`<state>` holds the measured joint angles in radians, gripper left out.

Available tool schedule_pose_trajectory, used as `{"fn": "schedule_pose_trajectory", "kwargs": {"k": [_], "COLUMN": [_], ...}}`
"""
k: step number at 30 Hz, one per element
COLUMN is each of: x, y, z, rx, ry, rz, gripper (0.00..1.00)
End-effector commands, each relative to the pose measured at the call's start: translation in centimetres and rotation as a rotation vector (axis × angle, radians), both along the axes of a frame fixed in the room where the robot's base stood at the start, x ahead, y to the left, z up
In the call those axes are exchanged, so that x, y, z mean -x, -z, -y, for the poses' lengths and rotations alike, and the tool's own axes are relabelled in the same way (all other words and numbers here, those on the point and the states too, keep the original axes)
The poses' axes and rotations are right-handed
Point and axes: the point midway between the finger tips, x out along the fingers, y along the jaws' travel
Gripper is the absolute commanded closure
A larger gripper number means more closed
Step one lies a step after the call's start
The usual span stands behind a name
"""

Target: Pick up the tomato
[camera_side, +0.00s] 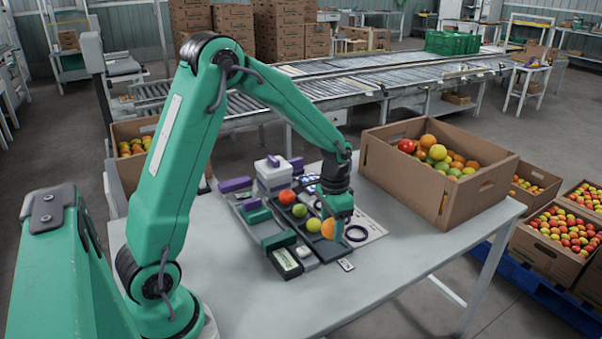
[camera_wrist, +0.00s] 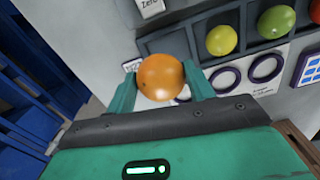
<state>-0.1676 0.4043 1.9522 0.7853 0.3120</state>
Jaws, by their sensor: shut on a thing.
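An orange tomato (camera_wrist: 161,77) sits between the two fingers of my gripper (camera_wrist: 163,84) in the wrist view, with a finger against each side. In the side view the same tomato (camera_side: 328,228) shows beside the lower end of my gripper (camera_side: 335,220), partly hidden by it. It is in front of the right edge of the dark sample tray. Whether it touches the tray or table is unclear. A red tomato (camera_side: 287,197), a green one (camera_side: 299,210) and a yellow-green one (camera_side: 313,225) sit in the tray.
A cardboard box (camera_side: 440,190) of mixed tomatoes stands at the table's right. Printed rings (camera_side: 356,233) lie on a sheet beside the tray. A small display device (camera_side: 286,263) is at the tray's front. The table front (camera_side: 290,305) is clear.

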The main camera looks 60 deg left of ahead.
Motion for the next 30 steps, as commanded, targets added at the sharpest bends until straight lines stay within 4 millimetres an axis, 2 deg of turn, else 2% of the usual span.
{"fn": "schedule_pose_trajectory", "kwargs": {"k": [6,15,21,30], "x": [1.3,2.8,3.3,3.4], "y": [-2.5,-5.1,-5.9,-6.0], "z": [3.9,8.0,9.2,9.5], "rx": [-0.001,0.000,0.000,0.000], "ry": [0.005,0.002,-0.001,-0.001], "rz": [0.003,0.002,0.001,0.000], "gripper": [0.58,0.58,0.58,0.58]}}
